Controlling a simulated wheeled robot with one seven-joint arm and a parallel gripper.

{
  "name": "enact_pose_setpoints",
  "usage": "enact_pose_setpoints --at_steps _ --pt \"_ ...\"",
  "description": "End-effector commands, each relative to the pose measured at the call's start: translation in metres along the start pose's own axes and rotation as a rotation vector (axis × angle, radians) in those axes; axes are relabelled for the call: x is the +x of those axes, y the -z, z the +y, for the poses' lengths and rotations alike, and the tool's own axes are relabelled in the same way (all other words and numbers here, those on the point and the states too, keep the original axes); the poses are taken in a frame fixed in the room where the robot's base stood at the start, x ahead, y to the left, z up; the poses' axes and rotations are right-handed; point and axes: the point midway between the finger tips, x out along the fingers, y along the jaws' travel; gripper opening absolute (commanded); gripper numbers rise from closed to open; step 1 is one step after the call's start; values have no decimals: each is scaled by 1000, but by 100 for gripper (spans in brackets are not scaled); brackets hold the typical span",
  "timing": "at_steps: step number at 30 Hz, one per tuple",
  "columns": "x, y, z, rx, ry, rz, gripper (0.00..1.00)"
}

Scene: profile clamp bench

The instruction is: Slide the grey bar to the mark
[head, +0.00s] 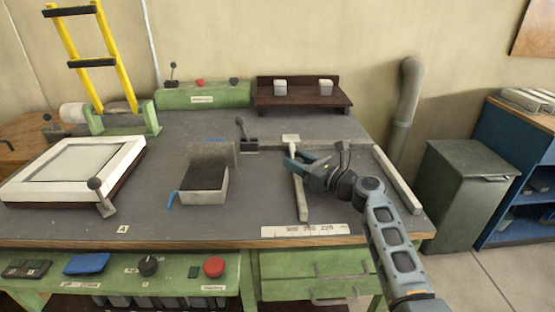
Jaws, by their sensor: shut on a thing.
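A long, narrow light-grey bar (301,200) lies on the dark bench top, running from back to front. Its near end is just behind a white printed scale (305,231) at the bench's front edge. A pale block (290,139) sits at the bar's far end. My gripper (298,165) reaches in from the right and is shut on the bar near its middle; its blue-grey fingers hide part of it. A small black-handled lever (241,130) stands left of the bar's far end. I cannot make out a separate mark on the scale.
A second pale rail (397,180) lies along the bench's right side, close to my arm. Left of the bar stands a grey block with a dark top (204,185). A white framed panel (75,170) is further left. Bench top between block and bar is clear.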

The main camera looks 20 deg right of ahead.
Motion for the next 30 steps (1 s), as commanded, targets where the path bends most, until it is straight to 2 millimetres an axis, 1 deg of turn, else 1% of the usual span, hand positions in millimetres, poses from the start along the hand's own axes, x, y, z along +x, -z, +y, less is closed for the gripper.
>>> enact_pose_setpoints --at_steps 1,3,6,9,17,18,23,30 --pt "-10 -2 -11 -2 6 0 0" --pt "-19 -2 -21 -2 6 -1 0" --pt "-28 -1 -29 -3 5 -1 0" --pt "-31 -1 -31 -4 2 -1 0" --pt "-31 -1 -31 -4 2 -2 0" --pt "-31 -1 -31 -4 2 -2 44" --pt "-31 -1 -31 -3 2 -1 58" --pt "-31 0 -30 -2 1 -1 58"
